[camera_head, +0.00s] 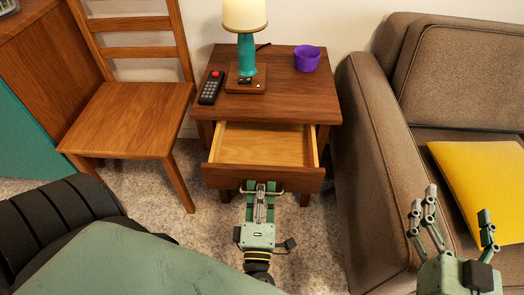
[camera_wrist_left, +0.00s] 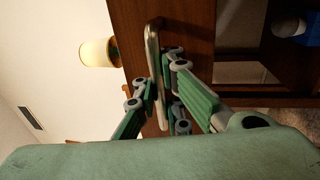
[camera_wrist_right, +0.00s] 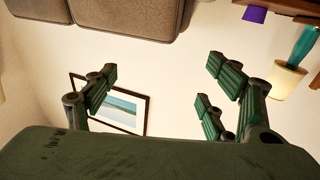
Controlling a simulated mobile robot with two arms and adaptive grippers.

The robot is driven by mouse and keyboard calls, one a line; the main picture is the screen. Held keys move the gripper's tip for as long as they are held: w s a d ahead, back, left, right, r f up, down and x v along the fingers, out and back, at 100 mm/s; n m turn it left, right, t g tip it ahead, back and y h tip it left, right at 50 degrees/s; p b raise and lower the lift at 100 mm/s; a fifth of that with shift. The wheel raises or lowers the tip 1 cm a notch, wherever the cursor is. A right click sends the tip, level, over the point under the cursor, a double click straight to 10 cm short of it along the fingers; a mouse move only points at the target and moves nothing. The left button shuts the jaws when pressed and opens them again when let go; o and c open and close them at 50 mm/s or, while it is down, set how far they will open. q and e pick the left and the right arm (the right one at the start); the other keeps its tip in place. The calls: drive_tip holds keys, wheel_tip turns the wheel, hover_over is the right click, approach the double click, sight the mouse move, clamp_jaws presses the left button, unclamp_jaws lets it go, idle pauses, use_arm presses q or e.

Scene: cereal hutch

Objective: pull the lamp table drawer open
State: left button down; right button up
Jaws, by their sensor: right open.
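The lamp table (camera_head: 320,85) is dark brown wood, and its drawer (camera_head: 265,145) is pulled out toward me, showing a pale, empty interior. The metal bar handle (camera_head: 247,188) is on the drawer front. My left gripper (camera_head: 263,188) is at the handle, its fingers closed around the bar. In the left wrist view the handle (camera_wrist_left: 152,50) runs between the fingers (camera_wrist_left: 166,88). My right gripper (camera_head: 455,210) is open and empty in front of the sofa, and its spread fingers also show in the right wrist view (camera_wrist_right: 160,90).
A lamp (camera_head: 246,55), a remote (camera_head: 211,87) and a purple cup (camera_head: 307,58) stand on the table top. A wooden chair (camera_head: 135,118) is close on the left. A brown sofa (camera_head: 375,170) with a yellow cushion (camera_head: 480,180) is close on the right.

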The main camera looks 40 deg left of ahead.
drive_tip(key=shift+d+f+g, duration=0.1)
drive_tip(key=shift+f+g, duration=0.2)
drive_tip(key=shift+f, duration=0.4)
use_arm(q)
drive_tip(key=shift+v, duration=1.1)
drive_tip(key=c, duration=2.1)
unclamp_jaws()
drive_tip(key=v, duration=1.2)
drive_tip(key=shift+r, duration=0.1)
drive_tip(key=shift+a, duration=0.1)
